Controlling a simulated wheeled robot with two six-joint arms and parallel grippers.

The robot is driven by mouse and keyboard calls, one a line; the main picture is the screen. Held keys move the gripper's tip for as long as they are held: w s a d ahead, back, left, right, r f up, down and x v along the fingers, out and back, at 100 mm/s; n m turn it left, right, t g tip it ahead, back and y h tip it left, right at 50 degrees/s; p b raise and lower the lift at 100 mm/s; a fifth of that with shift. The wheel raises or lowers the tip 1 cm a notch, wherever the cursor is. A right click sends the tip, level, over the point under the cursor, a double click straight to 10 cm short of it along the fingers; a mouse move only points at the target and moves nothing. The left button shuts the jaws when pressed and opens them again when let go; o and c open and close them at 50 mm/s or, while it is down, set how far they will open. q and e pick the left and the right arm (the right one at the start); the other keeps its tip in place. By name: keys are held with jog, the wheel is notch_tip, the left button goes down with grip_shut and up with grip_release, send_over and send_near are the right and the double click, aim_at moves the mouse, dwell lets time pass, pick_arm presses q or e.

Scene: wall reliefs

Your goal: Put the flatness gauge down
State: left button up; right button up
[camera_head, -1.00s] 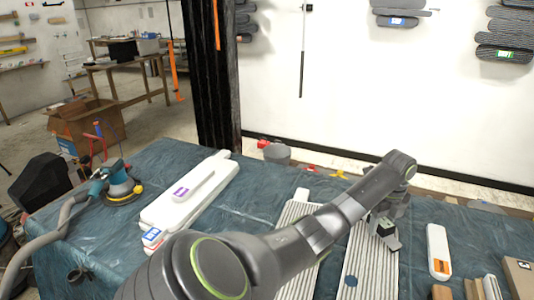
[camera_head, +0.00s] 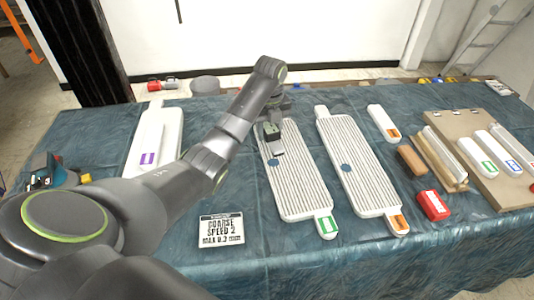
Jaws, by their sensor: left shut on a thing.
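My left arm comes in from the left, and its gripper (camera_head: 274,138) is over the upper part of a white ribbed panel (camera_head: 293,180) with a green label. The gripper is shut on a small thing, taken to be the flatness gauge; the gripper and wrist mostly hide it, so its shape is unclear. I cannot tell whether it touches the panel. A second ribbed panel (camera_head: 360,175) with an orange label lies just to the right. My right gripper is not in view.
A blue cloth covers the table (camera_head: 300,260). A sign (camera_head: 221,230) lies front left, and a smooth white panel (camera_head: 155,140) lies left. A red block (camera_head: 433,206), a brown block (camera_head: 412,160) and a wooden board (camera_head: 505,180) are on the right. The front strip is clear.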

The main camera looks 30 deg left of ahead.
pick_arm(q)
jog(key=shift+d+r+m, duration=0.3)
jog(key=shift+d+m, duration=0.1)
jog(key=shift+d, duration=0.05)
jog(key=shift+d+f, duration=0.25)
jog(key=p, duration=0.1)
send_over(273, 163)
jog(key=shift+m, duration=0.3)
notch_tip(273, 163, down, 6)
jog(key=shift+d+r, duration=0.1)
jog(key=shift+r, duration=0.1)
notch_tip(273, 163, down, 4)
jog(key=shift+f, duration=0.1)
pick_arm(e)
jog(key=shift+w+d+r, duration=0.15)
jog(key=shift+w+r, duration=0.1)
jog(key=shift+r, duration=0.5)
pick_arm(q)
jog(key=o, duration=1.1)
jog(key=shift+f, duration=0.1)
jog(key=shift+c, duration=0.2)
